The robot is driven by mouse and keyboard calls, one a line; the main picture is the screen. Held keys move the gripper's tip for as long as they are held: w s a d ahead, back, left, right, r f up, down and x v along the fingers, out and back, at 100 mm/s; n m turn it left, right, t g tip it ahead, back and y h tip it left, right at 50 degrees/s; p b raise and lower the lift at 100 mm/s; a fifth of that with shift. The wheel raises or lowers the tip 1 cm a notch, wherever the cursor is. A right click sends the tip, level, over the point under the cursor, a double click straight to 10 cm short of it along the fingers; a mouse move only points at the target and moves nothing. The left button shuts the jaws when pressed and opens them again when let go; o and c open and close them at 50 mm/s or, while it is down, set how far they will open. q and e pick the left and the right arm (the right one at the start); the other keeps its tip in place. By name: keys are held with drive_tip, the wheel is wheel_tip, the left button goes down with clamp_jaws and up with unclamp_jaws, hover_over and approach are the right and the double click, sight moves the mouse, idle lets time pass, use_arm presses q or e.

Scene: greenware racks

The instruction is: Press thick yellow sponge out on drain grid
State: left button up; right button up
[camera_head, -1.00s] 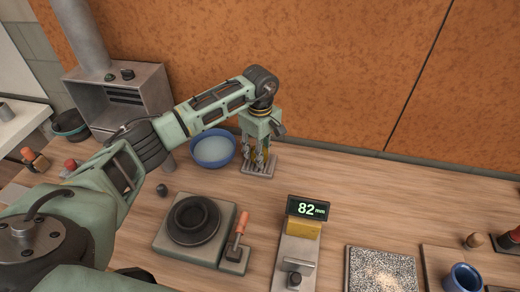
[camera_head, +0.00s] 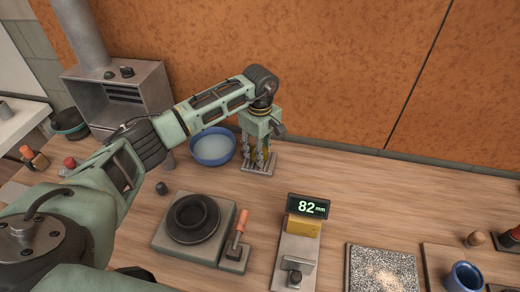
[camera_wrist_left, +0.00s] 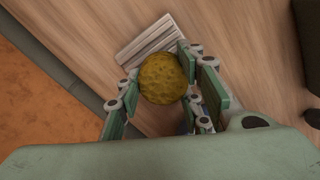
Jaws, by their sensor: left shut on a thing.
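The thick yellow sponge (camera_wrist_left: 162,78) looks round and porous in the left wrist view. It sits between the fingers of my left gripper (camera_wrist_left: 163,92), which is shut on it. In the head view my left gripper (camera_head: 262,158) points down over the grey slatted drain grid (camera_head: 258,169), and only a little yellow shows between its fingers. The grid (camera_wrist_left: 148,40) lies beyond and beneath the sponge in the left wrist view. I cannot tell whether the sponge touches the grid. My right gripper is not in view.
A blue bowl (camera_head: 212,147) of pale liquid stands just left of the grid. A dark round dish (camera_head: 193,218) on a slab, an orange-handled tool (camera_head: 239,235) and a gauge reading 82 mm (camera_head: 308,206) stand nearer. The table right of the grid is clear.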

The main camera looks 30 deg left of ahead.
use_arm(q)
drive_tip(key=shift+f+b, duration=0.3)
drive_tip(key=shift+f, duration=0.05)
drive_tip(key=shift+s, duration=0.1)
idle(0.5)
drive_tip(key=shift+r, duration=0.1)
drive_tip(key=shift+r+p, duration=1.65)
drive_tip(key=shift+r, duration=1.8)
